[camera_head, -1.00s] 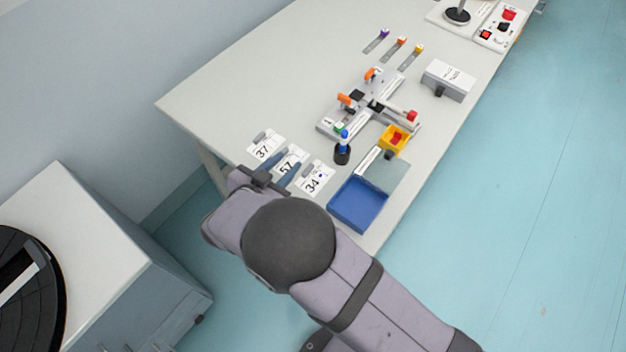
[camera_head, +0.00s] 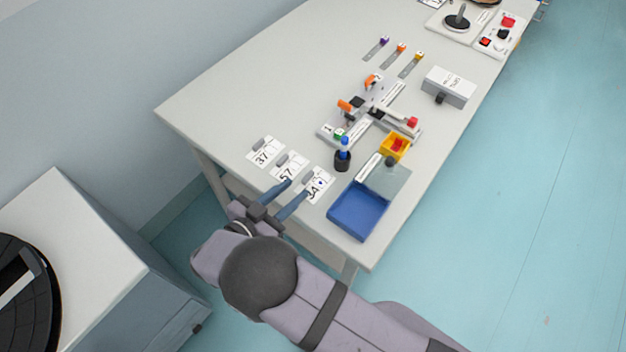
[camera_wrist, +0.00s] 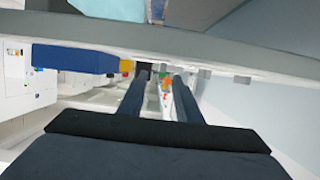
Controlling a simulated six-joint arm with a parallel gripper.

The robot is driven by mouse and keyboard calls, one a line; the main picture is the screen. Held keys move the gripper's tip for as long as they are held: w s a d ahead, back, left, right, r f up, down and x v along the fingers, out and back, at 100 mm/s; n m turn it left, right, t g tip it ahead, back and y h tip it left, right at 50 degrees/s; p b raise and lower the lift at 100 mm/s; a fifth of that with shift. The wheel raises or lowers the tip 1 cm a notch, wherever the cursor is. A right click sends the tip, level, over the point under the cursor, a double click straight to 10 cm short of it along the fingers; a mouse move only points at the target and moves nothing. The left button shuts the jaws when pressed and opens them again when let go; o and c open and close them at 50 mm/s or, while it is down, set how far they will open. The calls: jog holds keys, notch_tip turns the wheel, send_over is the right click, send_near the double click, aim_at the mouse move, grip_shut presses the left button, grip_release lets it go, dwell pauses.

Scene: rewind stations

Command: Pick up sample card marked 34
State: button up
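The sample card marked 34 (camera_head: 319,182) lies on the near left part of the table, the rightmost of three white cards in a row. The card marked 57 (camera_head: 290,164) is beside it, and the card marked 37 (camera_head: 265,151) is farther left. My gripper (camera_head: 298,187) is at the table's near edge, its two blue fingers spread apart and pointing at cards 57 and 34. One fingertip overlaps the lower left of card 34 in the picture; I cannot tell whether they touch. The wrist view shows the fingers (camera_wrist: 160,76) open with nothing held between them.
A blue tray (camera_head: 357,212) stands close to the right of card 34. A dark holder with a blue-topped item (camera_head: 343,159) stands behind the cards. A grey fixture (camera_head: 386,108) and a yellow bin (camera_head: 396,147) are farther right. The table's back left is clear.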

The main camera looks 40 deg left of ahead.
aim_at(306, 178)
jog(key=shift+a+p+x, duration=0.15)
jog(key=shift+p+x, duration=0.3)
jog(key=shift+x, duration=0.8)
jog(key=shift+a+p+x, duration=0.1)
jog(key=shift+p+x, duration=0.35)
jog(key=shift+x, duration=0.75)
grip_shut()
